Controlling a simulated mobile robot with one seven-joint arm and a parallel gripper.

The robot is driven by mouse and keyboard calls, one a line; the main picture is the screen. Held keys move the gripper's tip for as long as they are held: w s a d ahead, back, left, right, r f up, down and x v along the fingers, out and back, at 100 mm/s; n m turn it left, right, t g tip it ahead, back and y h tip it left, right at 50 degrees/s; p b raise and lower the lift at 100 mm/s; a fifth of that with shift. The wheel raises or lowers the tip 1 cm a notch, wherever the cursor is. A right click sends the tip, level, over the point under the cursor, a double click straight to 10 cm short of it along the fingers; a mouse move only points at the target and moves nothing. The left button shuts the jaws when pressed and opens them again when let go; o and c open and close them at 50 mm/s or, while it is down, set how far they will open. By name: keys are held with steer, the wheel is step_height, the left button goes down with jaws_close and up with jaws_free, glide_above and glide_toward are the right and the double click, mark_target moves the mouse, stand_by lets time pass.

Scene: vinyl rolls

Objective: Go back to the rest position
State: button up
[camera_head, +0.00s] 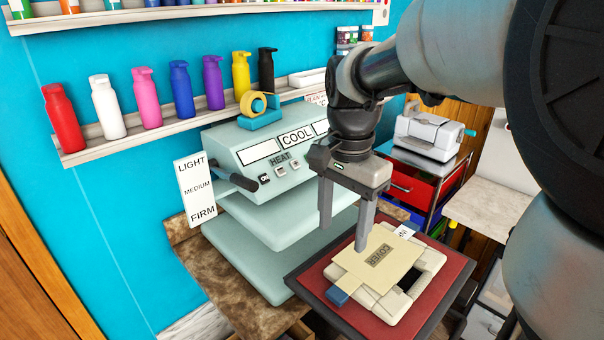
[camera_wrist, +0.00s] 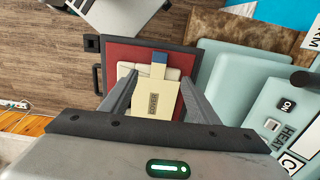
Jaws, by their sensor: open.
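My gripper (camera_head: 345,222) hangs from my arm at the centre right of the head view, fingers pointing down and apart. It is open, with nothing between the fingers. In the wrist view the two fingers (camera_wrist: 158,98) reach forward on either side of a cream sheet marked COVER (camera_wrist: 152,112). This cover sheet (camera_head: 376,261) lies below and beside the fingertips, on a pale frame-like piece (camera_head: 425,284). Whether a fingertip touches the sheet is hard to tell. A blue tab (camera_head: 338,296) shows at the sheet's near left corner.
The frame rests on a red pad with a dark rim (camera_head: 452,297). A pale green heat press (camera_head: 262,225) with a dark handle stands close to the left. Shelves of coloured bottles (camera_head: 148,98) line the blue wall. A white machine (camera_head: 428,133) tops a red drawer unit behind.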

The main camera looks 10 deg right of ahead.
steer(key=s+r+n+t+p, duration=0.3)
steer(key=s+r+n+t, duration=0.2)
steer(key=s+n, duration=0.5)
steer(key=shift+s+r+n+t+p, duration=0.35)
steer(key=shift+s+r, duration=0.25)
steer(key=shift+s, duration=0.25)
steer(key=shift+d, duration=0.1)
